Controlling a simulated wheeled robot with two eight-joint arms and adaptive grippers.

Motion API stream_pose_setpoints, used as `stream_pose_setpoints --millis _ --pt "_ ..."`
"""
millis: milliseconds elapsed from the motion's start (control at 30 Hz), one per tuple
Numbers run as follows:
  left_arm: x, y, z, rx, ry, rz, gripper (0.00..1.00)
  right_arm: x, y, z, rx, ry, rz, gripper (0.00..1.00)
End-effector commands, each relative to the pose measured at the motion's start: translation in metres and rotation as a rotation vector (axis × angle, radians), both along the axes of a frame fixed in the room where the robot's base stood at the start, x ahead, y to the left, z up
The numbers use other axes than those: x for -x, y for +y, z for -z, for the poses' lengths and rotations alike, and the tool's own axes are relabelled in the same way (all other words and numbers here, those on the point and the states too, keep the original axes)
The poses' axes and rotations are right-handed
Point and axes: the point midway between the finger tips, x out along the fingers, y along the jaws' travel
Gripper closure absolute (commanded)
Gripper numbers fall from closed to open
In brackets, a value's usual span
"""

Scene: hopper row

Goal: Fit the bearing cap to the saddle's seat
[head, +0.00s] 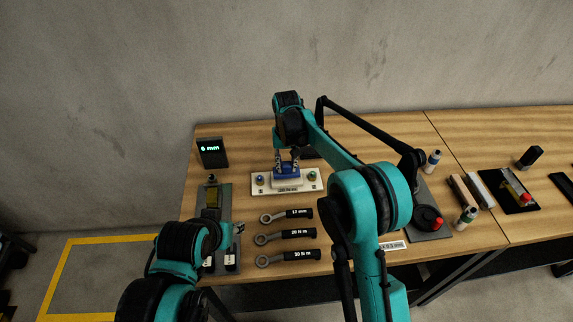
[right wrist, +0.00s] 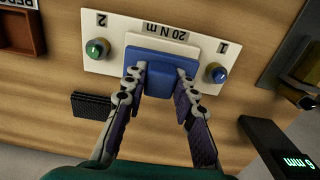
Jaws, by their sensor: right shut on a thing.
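The blue bearing cap (head: 287,169) is between the fingers of my right gripper (head: 287,160), which is shut on it. In the right wrist view the cap (right wrist: 160,66) lies over the middle of the white saddle plate (right wrist: 110,62), beside the "20 N m" label. The plate (head: 258,190) also shows in the head view. A green-topped stud (right wrist: 97,49) marked 2 and a blue-topped stud (right wrist: 216,72) marked 1 flank the cap. The seat is hidden under the cap; I cannot tell whether it is fully seated. My left gripper (head: 238,229) is at the lower left, its jaws unclear.
Several ring wrenches (head: 268,238) labelled by torque or size lie in front of the plate. A "6 mm" display (head: 212,152) stands at the back left. Bottles (head: 432,160) and a red-knobbed fixture (head: 437,223) are on the right.

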Motion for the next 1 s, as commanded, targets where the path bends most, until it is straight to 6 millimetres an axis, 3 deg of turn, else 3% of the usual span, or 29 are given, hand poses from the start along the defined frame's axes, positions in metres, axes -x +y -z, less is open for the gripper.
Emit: stream_pose_setpoints --millis 633,933,967,1000 --pt "0.0 0.0 0.013 0.0 0.0 0.0 0.6 0.0 0.0 0.021 0.0 0.0 0.0 1.0" --pt "0.0 0.0 0.012 0.0 0.0 0.0 0.6 0.0 0.0 0.02 0.0 0.0 0.0 1.0" --pt "0.0 0.0 0.012 0.0 0.0 0.0 0.6 0.0 0.0 0.02 0.0 0.0 0.0 0.71" --pt "0.0 0.0 0.012 0.0 0.0 0.0 0.6 0.0 0.0 0.02 0.0 0.0 0.0 0.6"
